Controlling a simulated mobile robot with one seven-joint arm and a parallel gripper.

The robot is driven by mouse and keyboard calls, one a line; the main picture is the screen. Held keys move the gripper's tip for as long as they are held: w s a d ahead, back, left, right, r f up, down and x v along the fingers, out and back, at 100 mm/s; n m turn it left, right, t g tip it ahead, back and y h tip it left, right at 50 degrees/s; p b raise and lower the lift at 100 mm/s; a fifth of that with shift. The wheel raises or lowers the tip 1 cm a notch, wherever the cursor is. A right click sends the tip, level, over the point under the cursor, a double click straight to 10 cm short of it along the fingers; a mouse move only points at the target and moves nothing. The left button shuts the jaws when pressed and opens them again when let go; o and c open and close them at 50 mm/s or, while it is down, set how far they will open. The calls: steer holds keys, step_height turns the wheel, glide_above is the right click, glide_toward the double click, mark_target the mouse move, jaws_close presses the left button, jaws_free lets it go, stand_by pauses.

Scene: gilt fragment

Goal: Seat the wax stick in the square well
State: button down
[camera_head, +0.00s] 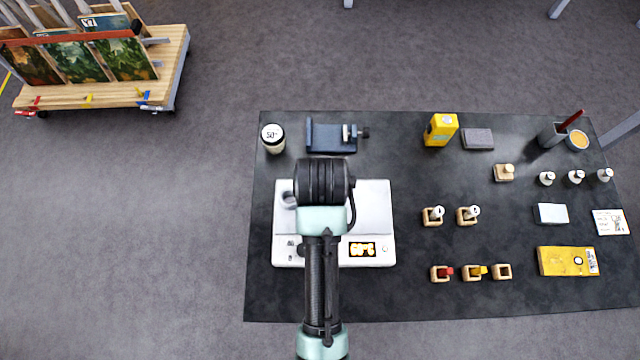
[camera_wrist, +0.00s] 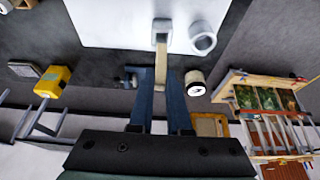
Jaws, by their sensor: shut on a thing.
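My gripper (camera_wrist: 161,80) has two blue fingers in the wrist view, shut on a pale beige stick (camera_wrist: 161,62), which looks like the wax stick. The stick stands out past the fingertips, its far end near the white plate. In the head view my arm hides the gripper and the stick, above the white hot plate (camera_head: 375,215).
The hot plate has a lit display and a round metal ring (camera_wrist: 203,40). Two blocks with white-topped stamps (camera_head: 434,214) stand behind the wells. A yellow box (camera_head: 568,261) lies right of them.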

steer(key=shift+f, duration=2.45)
steer(key=shift+w, duration=0.1)
steer(key=shift+f, duration=0.15)
steer(key=c, duration=0.9)
jaws_free()
steer(key=shift+o, duration=0.2)
